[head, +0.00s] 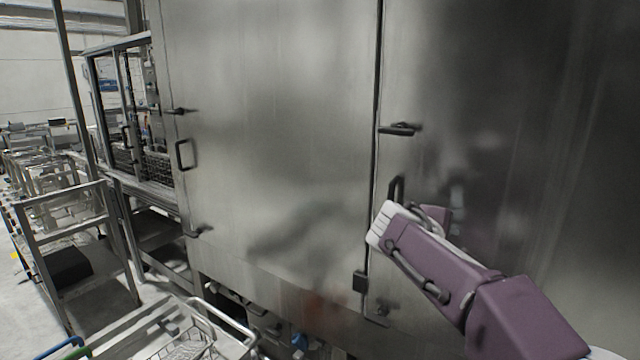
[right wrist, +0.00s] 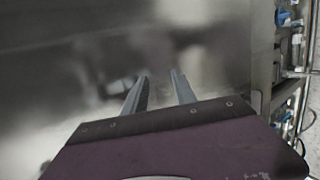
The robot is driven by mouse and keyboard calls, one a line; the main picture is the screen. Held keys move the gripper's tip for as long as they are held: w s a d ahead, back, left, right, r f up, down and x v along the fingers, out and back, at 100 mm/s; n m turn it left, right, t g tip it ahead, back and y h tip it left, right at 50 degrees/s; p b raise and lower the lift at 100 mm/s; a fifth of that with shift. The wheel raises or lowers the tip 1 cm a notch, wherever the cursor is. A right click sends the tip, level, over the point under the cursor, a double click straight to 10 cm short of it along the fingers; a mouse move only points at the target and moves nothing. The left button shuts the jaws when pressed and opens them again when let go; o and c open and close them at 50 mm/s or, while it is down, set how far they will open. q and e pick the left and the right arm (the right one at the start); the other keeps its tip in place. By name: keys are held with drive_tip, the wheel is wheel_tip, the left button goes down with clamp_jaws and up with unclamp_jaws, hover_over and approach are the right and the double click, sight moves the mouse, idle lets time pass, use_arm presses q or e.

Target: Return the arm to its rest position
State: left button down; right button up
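My right arm (head: 440,265), purple with a pale end section, reaches in from the lower right in the head view. It is bent in front of the steel washer panels, near a vertical door handle (head: 396,188). Its fingertips cannot be made out there. In the right wrist view my right gripper (right wrist: 160,90) shows two grey fingers apart with nothing between them. They point toward a blurred steel surface (right wrist: 70,70); whether they touch it I cannot tell. My left arm and gripper are not in view.
A tall steel door (head: 275,130) with latches fills the middle. A metal cart frame (head: 75,215) stands at the left. A wire basket (head: 185,345) sits at the bottom. Pipes and fittings (right wrist: 290,70) line the right edge of the wrist view.

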drive_tip(key=s+a+f+m+g+y, duration=0.1)
drive_tip(key=s+f+g+y, duration=0.1)
drive_tip(key=s+f, duration=0.35)
drive_tip(key=s+f+m+g+y, duration=0.1)
drive_tip(key=s+f, duration=0.1)
drive_tip(key=f, duration=0.7)
drive_tip(key=s+a+f+m+g+y, duration=0.1)
drive_tip(key=s+f+g+y, duration=0.1)
drive_tip(key=s+f, duration=0.35)
drive_tip(key=s+a+f+m+g+y, duration=0.1)
drive_tip(key=s+a+f+m+y, duration=0.1)
drive_tip(key=s+a+f+m, duration=0.1)
drive_tip(key=s+a+f+m+g+y, duration=0.1)
drive_tip(key=s+a+f+m+y, duration=0.1)
drive_tip(key=s+a+f+m, duration=0.2)
drive_tip(key=s+a+f, duration=0.1)
drive_tip(key=s+f, duration=0.2)
drive_tip(key=f, duration=0.3)
drive_tip(key=shift+f+m, duration=0.15)
drive_tip(key=shift+m, duration=0.15)
